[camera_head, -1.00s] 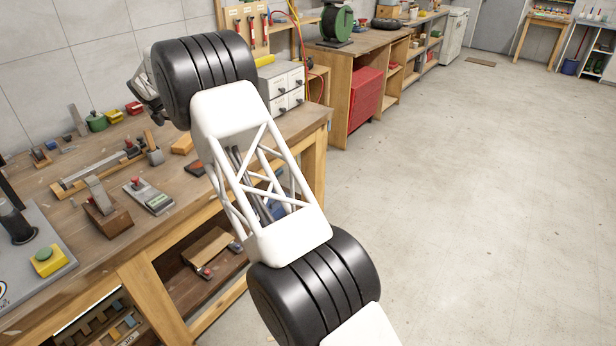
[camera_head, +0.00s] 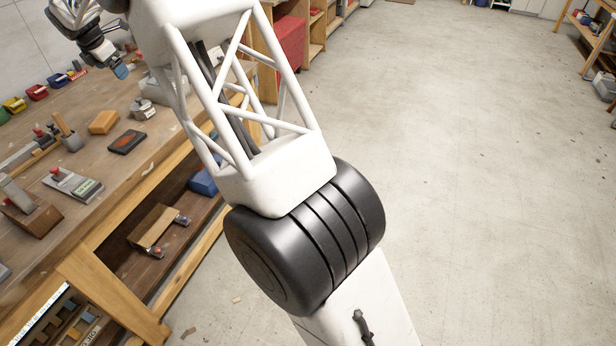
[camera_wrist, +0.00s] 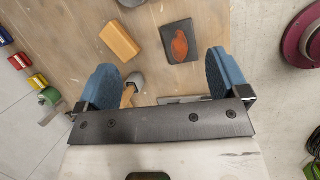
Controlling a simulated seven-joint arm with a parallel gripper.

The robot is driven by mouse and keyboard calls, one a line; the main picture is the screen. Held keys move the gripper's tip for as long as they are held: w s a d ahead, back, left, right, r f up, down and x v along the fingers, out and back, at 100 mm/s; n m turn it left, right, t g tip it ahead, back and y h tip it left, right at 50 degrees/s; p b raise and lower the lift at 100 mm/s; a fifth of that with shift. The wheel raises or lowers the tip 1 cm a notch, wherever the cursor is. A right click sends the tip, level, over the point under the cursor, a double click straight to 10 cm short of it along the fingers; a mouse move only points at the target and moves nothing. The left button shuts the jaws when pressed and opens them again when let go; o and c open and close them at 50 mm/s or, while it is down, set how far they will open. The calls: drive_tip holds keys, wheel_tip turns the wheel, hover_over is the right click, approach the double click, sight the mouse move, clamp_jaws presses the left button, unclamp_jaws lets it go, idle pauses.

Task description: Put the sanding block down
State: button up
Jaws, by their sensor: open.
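A plain orange-tan block (camera_head: 103,122), which looks like the sanding block, lies flat on the wooden workbench (camera_head: 120,180). In the wrist view the block (camera_wrist: 121,41) lies beyond my left-hand fingertip, apart from both fingers. My gripper (camera_wrist: 163,70) is open, with two blue pads spread wide and nothing between their tips. In the head view my gripper (camera_head: 120,70) is small at the upper left, above the bench's back part, and only a blue fingertip shows clearly.
A dark rectangular piece with an orange-red patch (camera_wrist: 180,41) lies beside the block. A grey-headed tool with a wooden handle (camera_head: 68,134), a plane (camera_head: 25,212) and small coloured bins (camera_head: 36,93) share the bench. A dark red reel (camera_wrist: 300,38) shows right in the wrist view.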

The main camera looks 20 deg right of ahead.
drive_tip(key=s+d+r+m, duration=0.4)
drive_tip(key=s+d, duration=0.4)
drive_tip(key=s, duration=0.2)
drive_tip(key=s+d+r+m, duration=0.4)
drive_tip(key=s+d, duration=0.4)
drive_tip(key=s, duration=0.1)
drive_tip(key=s+d+r+m, duration=0.4)
drive_tip(key=s+d, duration=0.5)
drive_tip(key=s, duration=0.1)
drive_tip(key=s+d+f+m, duration=0.3)
drive_tip(key=s+d+m, duration=0.1)
drive_tip(key=s, duration=0.9)
drive_tip(key=s+d+f+m+y, duration=0.1)
drive_tip(key=s+d+f+m, duration=0.3)
drive_tip(key=s, duration=0.8)
drive_tip(key=s+d+f+m+g, duration=0.1)
drive_tip(key=s+d+f+m, duration=0.2)
drive_tip(key=s, duration=1)
drive_tip(key=d+m, duration=0.1)
drive_tip(key=m, duration=0.1)
drive_tip(key=shift+s+f+m+y, duration=0.25)
drive_tip(key=shift+s+m+y, duration=0.05)
drive_tip(key=shift+o, duration=0.5)
